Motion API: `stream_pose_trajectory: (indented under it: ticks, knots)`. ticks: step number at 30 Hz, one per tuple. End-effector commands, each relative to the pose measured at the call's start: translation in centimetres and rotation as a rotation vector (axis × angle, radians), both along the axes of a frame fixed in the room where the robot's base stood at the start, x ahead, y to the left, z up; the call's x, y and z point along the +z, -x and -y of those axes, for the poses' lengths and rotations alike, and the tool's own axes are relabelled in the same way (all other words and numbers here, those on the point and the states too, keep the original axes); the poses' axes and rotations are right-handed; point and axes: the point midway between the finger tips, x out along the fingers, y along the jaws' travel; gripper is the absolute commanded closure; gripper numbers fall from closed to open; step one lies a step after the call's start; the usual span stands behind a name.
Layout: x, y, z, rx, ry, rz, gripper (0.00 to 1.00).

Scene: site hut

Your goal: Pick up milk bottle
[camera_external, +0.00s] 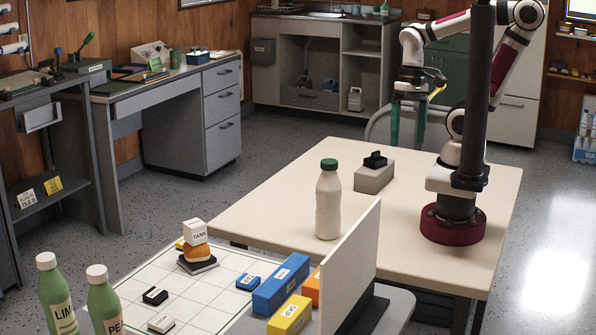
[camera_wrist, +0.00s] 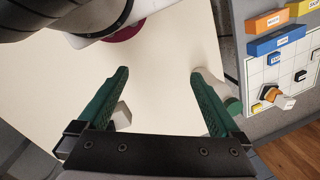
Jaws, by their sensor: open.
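The milk bottle (camera_external: 328,205), white with a green cap, stands upright on the cream table (camera_external: 440,270). In the wrist view the milk bottle (camera_wrist: 211,82) is at the right, partly hidden behind the right-hand green finger. My gripper (camera_external: 408,140) is open and empty, with green fingers pointing down. It is raised above the far side of the table, right of the bottle and apart from it. The wrist view shows my gripper (camera_wrist: 158,74) with its two fingers wide apart and bare table between them.
A grey block with a black top (camera_external: 375,177) stands right of the bottle. An upright white panel (camera_external: 350,265) stands at the table's near edge. Two green bottles (camera_external: 104,300) stand at lower left.

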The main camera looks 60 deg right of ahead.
Motion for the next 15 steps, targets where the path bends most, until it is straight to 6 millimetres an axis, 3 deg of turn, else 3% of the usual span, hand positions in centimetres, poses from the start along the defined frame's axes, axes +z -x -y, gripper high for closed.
stream_pose_trajectory:
  ticks: [5, 8, 11, 15]
  knots:
    - [0.0, 0.0, 0.0, -0.002, -0.001, -0.003, 0.0]
    - [0.4, -1.1, -0.5, -0.038, -0.038, -0.073, 0.0]
    - [0.7, -4.4, -1.4, -0.132, -0.145, -0.245, 0.0]
    - [-1.0, -11.2, -2.1, -0.306, -0.367, -0.515, 0.0]
